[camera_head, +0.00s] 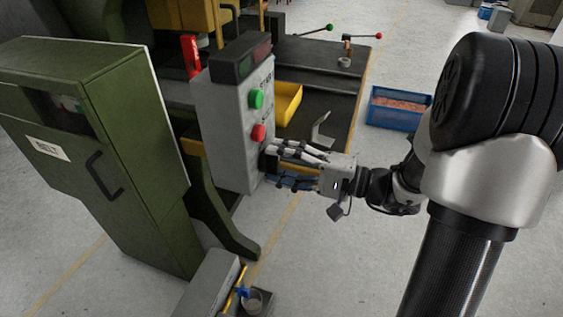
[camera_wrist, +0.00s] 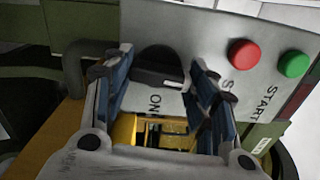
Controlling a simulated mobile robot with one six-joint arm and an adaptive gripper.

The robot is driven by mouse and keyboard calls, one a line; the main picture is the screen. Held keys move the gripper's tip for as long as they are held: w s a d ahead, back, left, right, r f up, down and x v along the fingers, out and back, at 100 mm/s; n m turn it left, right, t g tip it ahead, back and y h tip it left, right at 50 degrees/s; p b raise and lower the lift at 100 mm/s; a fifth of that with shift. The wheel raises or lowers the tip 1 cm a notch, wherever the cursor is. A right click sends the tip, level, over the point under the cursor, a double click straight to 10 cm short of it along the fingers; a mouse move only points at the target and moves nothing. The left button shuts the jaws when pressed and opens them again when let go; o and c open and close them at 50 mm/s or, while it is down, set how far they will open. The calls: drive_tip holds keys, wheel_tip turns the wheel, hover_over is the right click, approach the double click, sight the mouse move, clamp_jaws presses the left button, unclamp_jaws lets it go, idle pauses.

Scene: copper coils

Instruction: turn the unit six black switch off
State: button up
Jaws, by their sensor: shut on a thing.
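The grey control box (camera_head: 232,150) stands upright, with a green button (camera_head: 256,99) above a red button (camera_head: 258,133) on its face. The black switch (camera_wrist: 158,68) is a round knob low on this face, with "ON" printed beside it in the wrist view. My gripper (camera_head: 272,166) reaches the face from the right, below the red button. In the wrist view my blue-padded fingers (camera_wrist: 160,76) stand on either side of the knob, shut on it. In the head view the fingers mostly hide the knob. No unit number is readable.
A green cabinet (camera_head: 95,130) labelled "BELT" stands left of the box. Behind are a dark table (camera_head: 325,75) with a yellow bin (camera_head: 287,103) and levers, and a blue crate (camera_head: 400,107) on the floor. Open floor lies at the right.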

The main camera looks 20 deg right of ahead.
drive_tip(key=shift+n, duration=0.7)
drive_tip(key=o, duration=1)
drive_tip(key=shift+o, duration=0.2)
drive_tip(key=v, duration=1.2)
